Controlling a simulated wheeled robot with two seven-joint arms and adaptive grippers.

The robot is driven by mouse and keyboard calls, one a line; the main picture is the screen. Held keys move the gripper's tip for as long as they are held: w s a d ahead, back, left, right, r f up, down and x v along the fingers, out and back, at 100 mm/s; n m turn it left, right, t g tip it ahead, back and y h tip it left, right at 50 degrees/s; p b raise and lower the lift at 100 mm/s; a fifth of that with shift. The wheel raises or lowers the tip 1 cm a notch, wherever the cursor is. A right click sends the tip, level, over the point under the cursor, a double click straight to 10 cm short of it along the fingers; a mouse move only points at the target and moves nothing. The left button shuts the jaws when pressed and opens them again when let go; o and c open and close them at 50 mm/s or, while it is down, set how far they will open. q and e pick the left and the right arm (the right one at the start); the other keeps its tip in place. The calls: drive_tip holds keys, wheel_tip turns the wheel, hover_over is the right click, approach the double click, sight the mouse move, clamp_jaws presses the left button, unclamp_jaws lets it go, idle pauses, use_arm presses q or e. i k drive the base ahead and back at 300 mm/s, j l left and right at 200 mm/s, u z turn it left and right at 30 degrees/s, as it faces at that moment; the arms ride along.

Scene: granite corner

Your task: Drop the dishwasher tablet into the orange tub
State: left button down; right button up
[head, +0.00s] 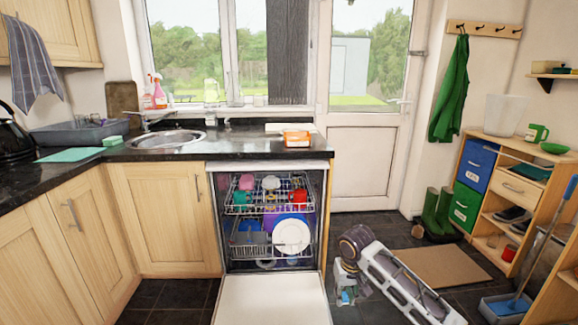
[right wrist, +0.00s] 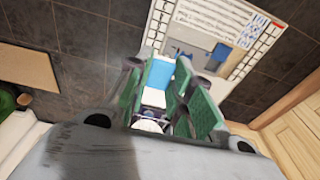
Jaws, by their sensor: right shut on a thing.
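The orange tub (head: 296,142) sits on the dark counter above the dishwasher, near its right end. My right gripper (head: 346,298) is low in front of the counter, just right of the lowered dishwasher door. In the right wrist view its green-padded fingers (right wrist: 158,98) are shut on the dishwasher tablet (right wrist: 160,74), a small block with a blue part and a white part. The fingers cover part of the tablet. The tablet is well below the tub and apart from it. My left gripper is not in view.
The dishwasher (head: 270,215) stands open with loaded racks, its door (head: 270,300) lowered in front. The sink (head: 168,139) is left of the tub. A brown mat (head: 440,268) and green boots (head: 440,212) are on the floor at right. Counter around the tub is mostly clear.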

sight(305, 143)
drive_tip(key=k+l+u, duration=0.2)
drive_tip(key=l, duration=0.2)
drive_tip(key=l+u, duration=0.2)
drive_tip(key=l, duration=0.2)
drive_tip(key=l+u, duration=0.2)
drive_tip(key=l, duration=0.25)
drive_tip(key=k+l+u, duration=0.15)
drive_tip(key=l, duration=0.25)
drive_tip(key=l+u, duration=0.45)
drive_tip(key=l, duration=0.6)
drive_tip(key=i+l+u, duration=0.15)
drive_tip(key=l+u, duration=0.25)
drive_tip(key=l, duration=0.6)
drive_tip(key=l+u, duration=0.4)
drive_tip(key=l, duration=0.55)
